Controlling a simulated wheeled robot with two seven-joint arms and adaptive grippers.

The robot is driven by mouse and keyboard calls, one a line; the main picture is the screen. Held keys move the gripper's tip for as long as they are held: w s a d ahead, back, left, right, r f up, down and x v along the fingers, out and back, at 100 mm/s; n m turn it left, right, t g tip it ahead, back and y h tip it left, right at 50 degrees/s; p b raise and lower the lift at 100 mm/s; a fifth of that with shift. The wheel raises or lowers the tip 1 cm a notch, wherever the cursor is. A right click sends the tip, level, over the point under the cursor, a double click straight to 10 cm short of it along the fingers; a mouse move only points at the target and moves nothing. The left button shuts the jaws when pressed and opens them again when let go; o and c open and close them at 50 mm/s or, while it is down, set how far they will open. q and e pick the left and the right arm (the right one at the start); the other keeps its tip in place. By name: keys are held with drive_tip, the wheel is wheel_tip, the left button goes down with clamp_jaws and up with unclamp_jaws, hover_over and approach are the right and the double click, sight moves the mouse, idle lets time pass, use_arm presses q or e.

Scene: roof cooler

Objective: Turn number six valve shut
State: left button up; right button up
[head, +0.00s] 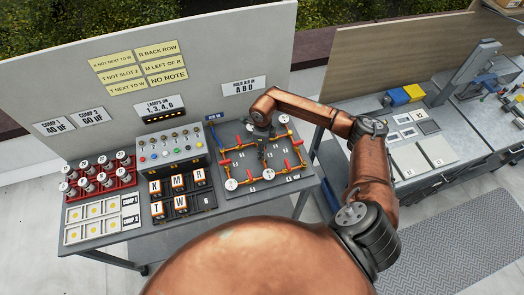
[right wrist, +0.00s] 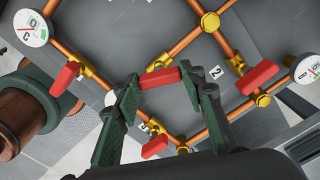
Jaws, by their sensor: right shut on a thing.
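A board of copper pipes (head: 247,184) with red-handled valves and white round gauges lies on the bench in the head view. My right gripper (right wrist: 160,77) is over this board, with its green-padded fingers shut on a red valve handle (right wrist: 160,79) in the right wrist view. In the head view the right gripper (head: 262,142) reaches down to the upper middle of the board and partly hides that valve. A plate marked 2 (right wrist: 215,72) is just right of the held handle. I cannot tell which number belongs to the held valve. My left gripper is not in view.
Other red handles stand near the gripper, one at left (right wrist: 65,78), one at right (right wrist: 260,76) and one below (right wrist: 155,146). Gauges (right wrist: 30,27) rise at the board's corners. A button box (head: 160,149) and letter tiles (head: 178,182) are left of the board.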

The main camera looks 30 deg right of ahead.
drive_tip(key=m+b, duration=0.1)
drive_tip(key=m, duration=0.4)
drive_tip(key=shift+w+m, duration=0.1)
drive_tip(key=shift+m, duration=0.3)
drive_tip(key=m, duration=0.6)
drive_tip(key=shift+b, duration=0.35)
drive_tip(key=o, duration=1.2)
drive_tip(key=shift+c, duration=0.2)
wheel_tip(320, 180, up, 12)
